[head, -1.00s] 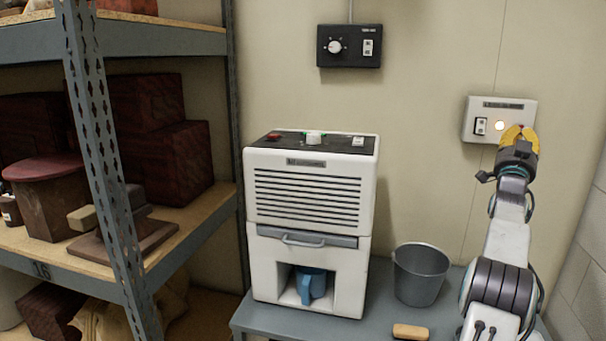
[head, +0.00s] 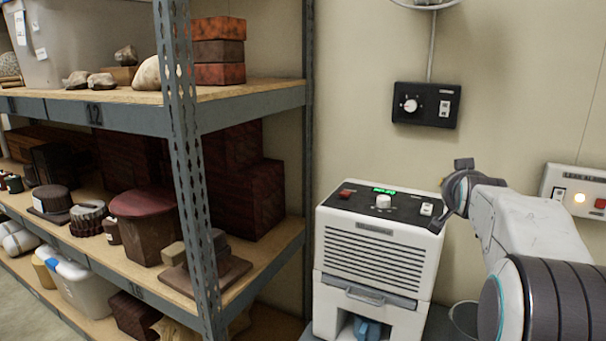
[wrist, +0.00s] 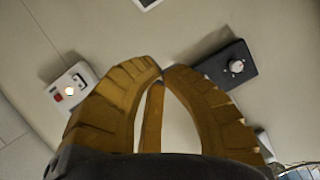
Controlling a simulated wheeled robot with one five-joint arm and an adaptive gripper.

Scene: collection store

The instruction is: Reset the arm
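My arm (head: 530,225) reaches in from the lower right in the head view, its wrist part in front of the upper right edge of the white machine. The yellow fingers do not show there. The white wall box with a lit lamp (head: 579,198) is to the right of the arm in the head view, apart from the gripper in the wrist view.
The white machine (head: 372,258) with a green display stands close to my arm, a blue container (head: 367,329) in its bay. A black dial box (head: 425,105) is on the wall. A loaded shelf rack (head: 190,190) fills the left. A grey bucket (head: 464,318) is partly hidden.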

